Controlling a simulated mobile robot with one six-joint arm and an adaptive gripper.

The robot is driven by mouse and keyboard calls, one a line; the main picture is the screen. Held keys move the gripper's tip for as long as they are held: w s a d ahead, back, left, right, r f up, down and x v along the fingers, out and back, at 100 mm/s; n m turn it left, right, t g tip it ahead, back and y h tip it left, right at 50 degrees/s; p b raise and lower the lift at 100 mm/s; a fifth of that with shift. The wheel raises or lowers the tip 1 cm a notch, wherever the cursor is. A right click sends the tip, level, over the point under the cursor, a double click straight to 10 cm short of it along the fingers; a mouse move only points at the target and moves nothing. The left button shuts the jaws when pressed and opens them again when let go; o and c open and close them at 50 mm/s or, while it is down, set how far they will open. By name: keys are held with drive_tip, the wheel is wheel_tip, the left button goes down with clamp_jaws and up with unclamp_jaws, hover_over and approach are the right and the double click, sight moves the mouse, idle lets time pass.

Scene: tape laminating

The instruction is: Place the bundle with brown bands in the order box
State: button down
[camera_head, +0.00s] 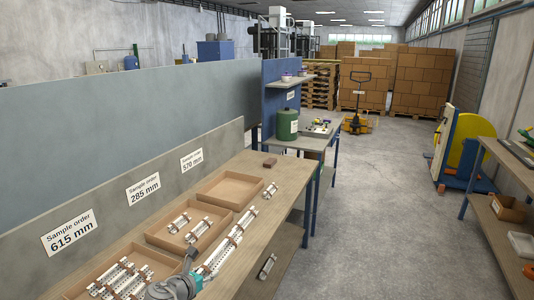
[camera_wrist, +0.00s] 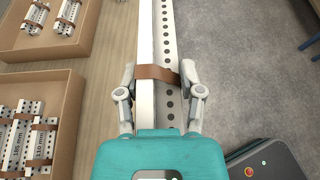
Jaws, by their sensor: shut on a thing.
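My gripper (camera_wrist: 160,80) is shut on a long white perforated bundle (camera_wrist: 171,35), with one finger on each side at a brown band (camera_wrist: 158,73). In the head view the same bundle (camera_head: 228,246) lies lengthwise over the front side of the bench, right of the boxes. I cannot tell whether it touches the bench top. Three open cardboard boxes stand in a row: a near one (camera_head: 72,293) with long bundles, a middle one (camera_head: 164,247) with shorter bundles, and a far empty one (camera_head: 229,190). Wall signs read 615 mm, 285 mm and 570 mm.
A short bundle (camera_head: 270,190) lies on the bench (camera_head: 283,174) beside the far box, and a brown block (camera_head: 270,162) sits behind it. Another bundle (camera_head: 267,266) is on the lower shelf. A panel (camera_head: 130,190) stands along the bench's back.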

drive_tip(key=shift+r+p, duration=3.05)
drive_tip(key=shift+r, duration=0.45)
